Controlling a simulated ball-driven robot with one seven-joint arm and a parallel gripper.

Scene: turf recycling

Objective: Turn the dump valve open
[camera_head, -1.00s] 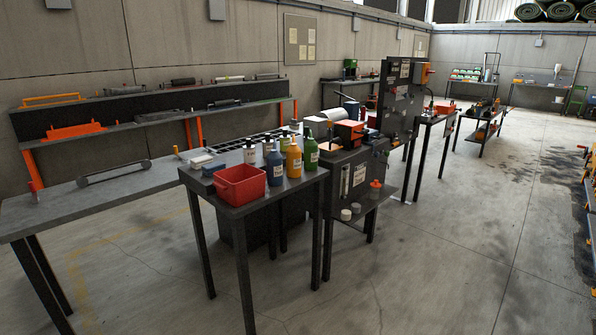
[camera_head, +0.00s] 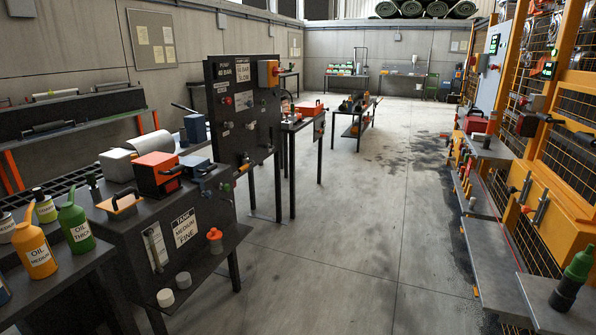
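A dark upright panel (camera_head: 240,105) with white signs, red knobs and an orange box (camera_head: 268,73) stands left of centre. I cannot tell whether this fitting is the dump valve, and no readable label names one. Left of the panel, a dark tank unit (camera_head: 190,215) carries a sign that includes the words TANK and MEDIUM. My gripper is not in view.
Oil bottles (camera_head: 40,252) stand at lower left. A red box (camera_head: 168,174) sits on the tank unit. An orange mesh frame with shelves (camera_head: 482,215) lines the right side. The concrete floor (camera_head: 345,245) between is clear.

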